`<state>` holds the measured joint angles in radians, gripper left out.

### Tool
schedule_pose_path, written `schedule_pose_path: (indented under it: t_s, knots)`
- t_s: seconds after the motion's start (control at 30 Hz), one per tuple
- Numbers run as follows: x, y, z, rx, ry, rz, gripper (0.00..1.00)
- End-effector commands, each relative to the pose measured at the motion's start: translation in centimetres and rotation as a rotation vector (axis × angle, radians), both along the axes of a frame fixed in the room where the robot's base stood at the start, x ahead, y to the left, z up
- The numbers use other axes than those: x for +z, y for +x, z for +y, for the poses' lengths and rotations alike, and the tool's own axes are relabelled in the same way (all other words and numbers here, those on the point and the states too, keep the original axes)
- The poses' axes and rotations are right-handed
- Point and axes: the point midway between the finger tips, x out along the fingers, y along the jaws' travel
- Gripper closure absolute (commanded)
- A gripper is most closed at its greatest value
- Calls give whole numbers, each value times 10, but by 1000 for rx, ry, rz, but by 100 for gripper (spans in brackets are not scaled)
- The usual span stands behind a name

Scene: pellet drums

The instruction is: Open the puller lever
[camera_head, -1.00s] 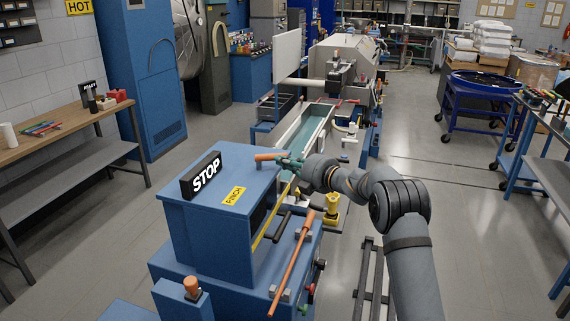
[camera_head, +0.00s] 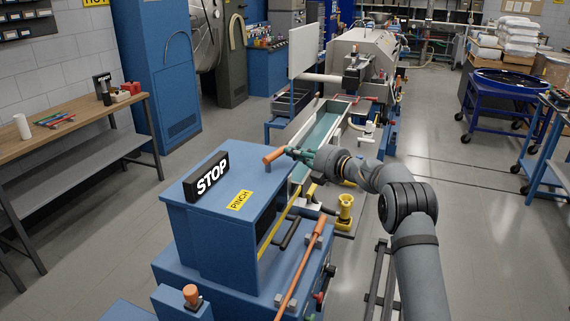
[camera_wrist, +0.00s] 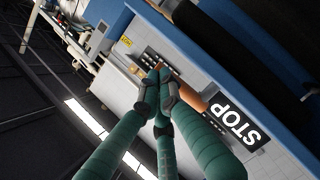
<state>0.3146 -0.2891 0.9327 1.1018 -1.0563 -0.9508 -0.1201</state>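The puller lever (camera_head: 275,155) is an orange handle above the far right corner of the blue machine's top (camera_head: 222,165). Its orange grip also shows behind the fingers in the wrist view (camera_wrist: 193,98). My gripper (camera_head: 291,152) is at the lever's right end in the head view. In the wrist view its green fingers (camera_wrist: 158,80) converge with their tips close together, overlapping the orange grip. They look shut; whether the grip lies between the tips is hidden.
A black STOP sign (camera_head: 207,177) and a yellow PINCH label (camera_head: 239,200) are on the machine top. A longer orange lever (camera_head: 302,266) slopes along the machine's right side. A yellow fitting (camera_head: 345,207) stands beyond it. Open floor lies right of my arm.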

Motion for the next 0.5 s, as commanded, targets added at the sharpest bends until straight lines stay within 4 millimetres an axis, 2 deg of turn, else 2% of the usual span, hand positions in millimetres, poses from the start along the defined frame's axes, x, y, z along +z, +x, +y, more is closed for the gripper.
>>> schedule_pose_path:
  t_s: [0.1, 0.5]
  knots:
    - [2, 1, 6, 59, -1, 1, 100]
    - [0, 3, 13, 55, 0, 1, 100]
